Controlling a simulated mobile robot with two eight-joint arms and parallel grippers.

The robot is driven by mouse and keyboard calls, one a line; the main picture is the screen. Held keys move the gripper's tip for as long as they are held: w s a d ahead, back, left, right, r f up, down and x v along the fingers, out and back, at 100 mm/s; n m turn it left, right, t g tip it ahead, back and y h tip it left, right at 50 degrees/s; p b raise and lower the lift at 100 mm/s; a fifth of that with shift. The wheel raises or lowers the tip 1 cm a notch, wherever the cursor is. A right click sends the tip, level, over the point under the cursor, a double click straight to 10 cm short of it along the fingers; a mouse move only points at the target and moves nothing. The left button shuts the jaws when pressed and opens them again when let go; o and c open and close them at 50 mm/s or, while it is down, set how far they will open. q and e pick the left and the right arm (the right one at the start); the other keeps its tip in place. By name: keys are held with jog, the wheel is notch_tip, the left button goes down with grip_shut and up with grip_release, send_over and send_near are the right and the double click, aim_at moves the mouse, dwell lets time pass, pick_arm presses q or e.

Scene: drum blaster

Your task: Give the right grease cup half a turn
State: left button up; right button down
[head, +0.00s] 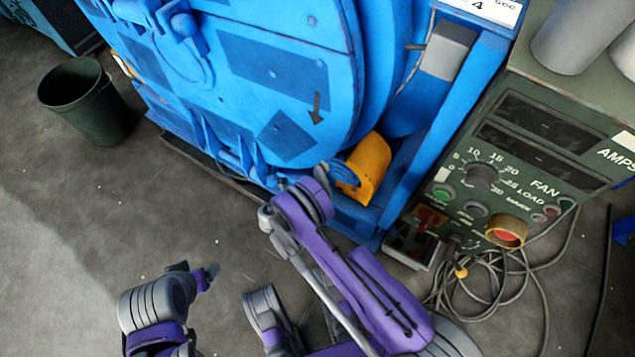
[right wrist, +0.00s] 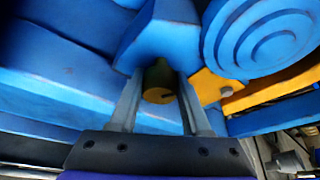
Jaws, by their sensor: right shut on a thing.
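The right grease cup (right wrist: 158,93) is a small, dull brass cylinder with a dark slot in its end, under a blue bearing block (right wrist: 163,38) in the right wrist view. My right gripper (right wrist: 158,80) is shut on it, with one grey finger on each side. In the head view my purple right arm reaches to the lower front of the blue drum machine (head: 290,60), and the cup and fingertips are hidden there. My left gripper (head: 208,275) is low at the left in the head view, over bare floor and apart from the machine. Its jaw opening cannot be made out.
A yellow guard (head: 371,165) is close to my right gripper, beside a round ribbed blue cover (right wrist: 265,35). A green control box (head: 520,150) stands at the right with coiled cables (head: 490,285) below it. A dark bin (head: 90,100) stands at the left. Floor at the lower left is clear.

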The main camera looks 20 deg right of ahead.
jog(key=shift+m+y, duration=0.4)
jog(key=shift+m, duration=0.2)
jog(key=shift+t, duration=0.4)
jog(key=shift+c, duration=1.9)
grip_release()
jog(key=p+v, duration=0.2)
jog(key=v, duration=0.9)
